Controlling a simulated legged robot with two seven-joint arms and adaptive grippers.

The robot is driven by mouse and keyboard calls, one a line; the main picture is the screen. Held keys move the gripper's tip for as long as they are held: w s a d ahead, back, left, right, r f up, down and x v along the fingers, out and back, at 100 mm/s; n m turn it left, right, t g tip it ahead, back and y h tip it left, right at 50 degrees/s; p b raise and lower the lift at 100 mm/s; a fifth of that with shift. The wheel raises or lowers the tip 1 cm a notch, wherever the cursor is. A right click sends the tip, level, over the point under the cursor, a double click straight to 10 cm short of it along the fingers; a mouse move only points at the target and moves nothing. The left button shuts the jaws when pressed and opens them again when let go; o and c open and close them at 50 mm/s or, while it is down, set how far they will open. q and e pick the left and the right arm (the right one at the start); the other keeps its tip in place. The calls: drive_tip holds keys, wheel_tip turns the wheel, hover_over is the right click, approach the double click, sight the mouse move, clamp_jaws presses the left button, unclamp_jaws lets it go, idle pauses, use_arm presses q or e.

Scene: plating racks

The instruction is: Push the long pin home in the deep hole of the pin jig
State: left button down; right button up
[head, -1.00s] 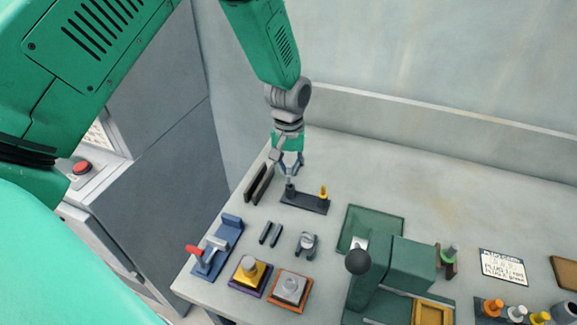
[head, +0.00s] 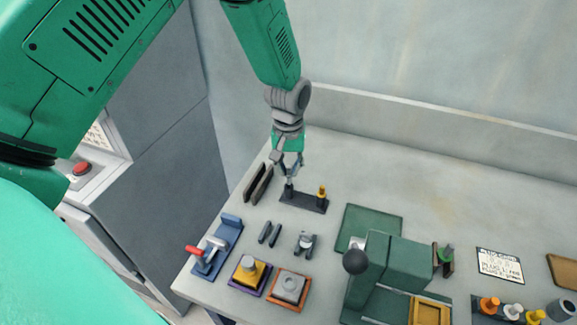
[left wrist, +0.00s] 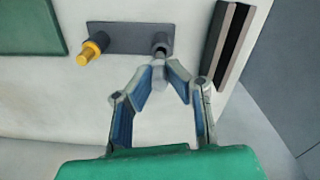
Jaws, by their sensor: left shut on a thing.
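The pin jig (head: 304,203) is a dark flat plate on the bench with two raised round sockets; it also shows in the left wrist view (left wrist: 128,38). A yellow pin (left wrist: 92,48) stands in one socket, on the right in the head view. My left gripper (head: 289,178) is above the other socket, fingers pointing down. In the left wrist view its fingertips (left wrist: 163,70) are shut on a grey pin (left wrist: 160,56), seemingly the long pin. This pin lines up with the dark socket (left wrist: 161,41); how deep it sits is hidden. My right gripper is not in view.
Two dark upright bars (head: 258,184) stand close left of the jig. A blue clamp with a red handle (head: 214,252), a purple-based block (head: 250,274) and a green press (head: 395,262) are nearer. The bench behind the jig is clear.

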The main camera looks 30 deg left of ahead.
sight(289, 173)
use_arm(q)
drive_tip(key=shift+a, duration=0.2)
idle(0.5)
drive_tip(key=shift+d+p, duration=0.1)
drive_tip(key=shift+p, duration=0.35)
drive_tip(key=shift+f+b, duration=1.05)
drive_tip(key=shift+f, duration=1)
drive_tip(key=c, duration=1.5)
unclamp_jaws()
